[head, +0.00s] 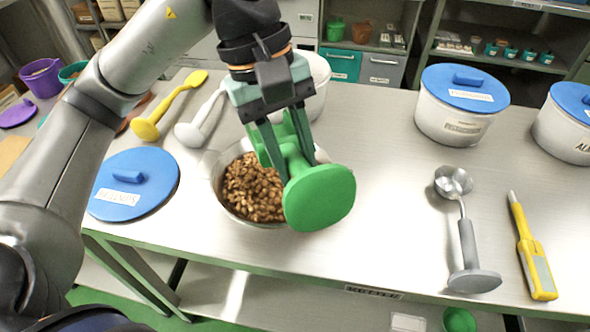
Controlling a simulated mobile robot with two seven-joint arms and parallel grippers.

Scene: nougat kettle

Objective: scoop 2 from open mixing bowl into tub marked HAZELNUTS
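The open mixing bowl (223,203) stands near the table's front edge, filled with brown nuts (252,190). My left gripper (287,158) is above it, shut on the handle of a green scoop (320,198). The scoop's round end disc faces me over the bowl's right side. Its scooping end is mostly hidden behind the gripper, so I cannot tell whether it holds nuts. A white tub (318,88) without a visible lid stands behind the gripper, partly hidden, with no label showing. A blue lid (135,185) with a hard-to-read label lies left of the bowl. My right gripper is out of view.
Two white tubs with blue lids (462,122) (565,135) stand at the right; their labels are hard to read. A metal scoop (466,240) and a yellow handheld device (535,255) lie in front. Yellow (170,105) and white (205,120) scoops lie behind the bowl. The table's centre right is clear.

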